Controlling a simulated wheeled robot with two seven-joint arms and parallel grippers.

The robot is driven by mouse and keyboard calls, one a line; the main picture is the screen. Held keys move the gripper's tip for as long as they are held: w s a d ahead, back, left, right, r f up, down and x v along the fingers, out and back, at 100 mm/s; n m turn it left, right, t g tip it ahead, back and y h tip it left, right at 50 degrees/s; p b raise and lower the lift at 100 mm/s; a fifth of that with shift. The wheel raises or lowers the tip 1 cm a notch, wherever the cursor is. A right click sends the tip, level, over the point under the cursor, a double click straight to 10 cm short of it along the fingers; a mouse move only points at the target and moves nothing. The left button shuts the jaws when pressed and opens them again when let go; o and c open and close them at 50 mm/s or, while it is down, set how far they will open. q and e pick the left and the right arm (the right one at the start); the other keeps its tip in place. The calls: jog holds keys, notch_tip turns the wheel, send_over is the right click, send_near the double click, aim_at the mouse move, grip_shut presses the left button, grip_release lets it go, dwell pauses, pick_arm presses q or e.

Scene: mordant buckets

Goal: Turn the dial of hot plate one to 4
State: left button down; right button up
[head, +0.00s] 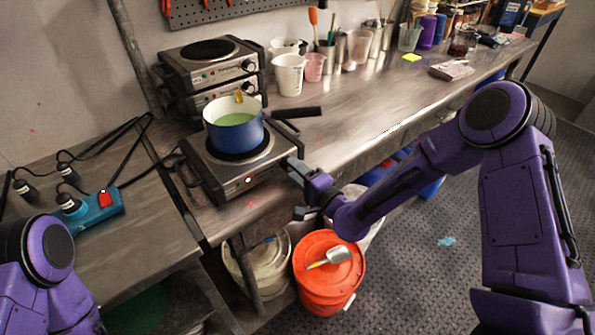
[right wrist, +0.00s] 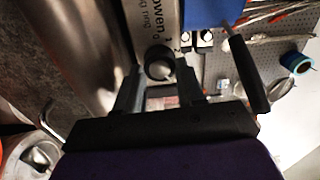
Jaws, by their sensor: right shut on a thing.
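Hot plate one, which I take to be the front hot plate (head: 203,172), stands at the bench edge. A blue pot (head: 236,132) of green liquid sits on it. A small red light shows on its front panel. My right gripper (head: 291,165) is at the right end of this panel and hides the dial in the head view. In the right wrist view the round dial (right wrist: 159,65) sits between the two fingers of my right gripper (right wrist: 158,84), which is shut on it. My left gripper is out of view.
Two stacked hot plates (head: 207,62) stand behind. The pot's black handle (head: 297,112) sticks out to the right. White jugs (head: 289,75) and cups line the back. An orange bucket (head: 322,285) with a scoop on its lid stands below the bench edge.

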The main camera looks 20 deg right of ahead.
jog(key=o, duration=0.8)
jog(key=shift+c, duration=0.2)
jog(key=shift+s+d, duration=0.15)
jog(key=shift+s, duration=0.1)
jog(key=b+v, duration=0.2)
jog(key=v, duration=0.8)
